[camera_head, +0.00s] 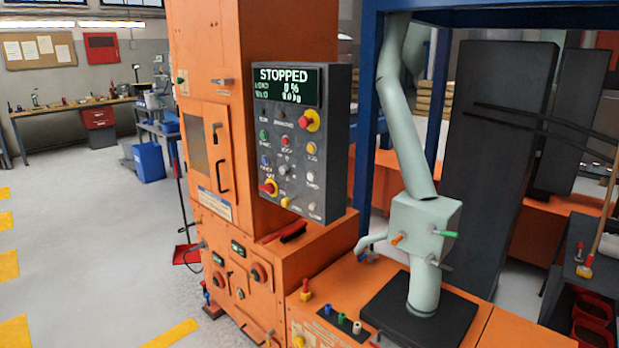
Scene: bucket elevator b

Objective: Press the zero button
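The dark grey control panel (333,150) is mounted on the orange machine near the middle of the view. Its display (287,87) reads "STOPPED" at the top, with smaller lines below that are hard to read. Several buttons and knobs sit under it: a green button (263,135), a red button (287,141), a yellow button (313,147), a blue button (265,160) and a white button (310,177) among them. Their labels are too small to read, so I cannot tell which is the zero button. My gripper is not in view.
A pale green pipe and valve box (420,225) with coloured levers stand right of the panel. A red-and-black brush (285,235) lies on the orange ledge below it. Blue frame posts (366,120) rise behind. Open floor (90,235) lies to the left.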

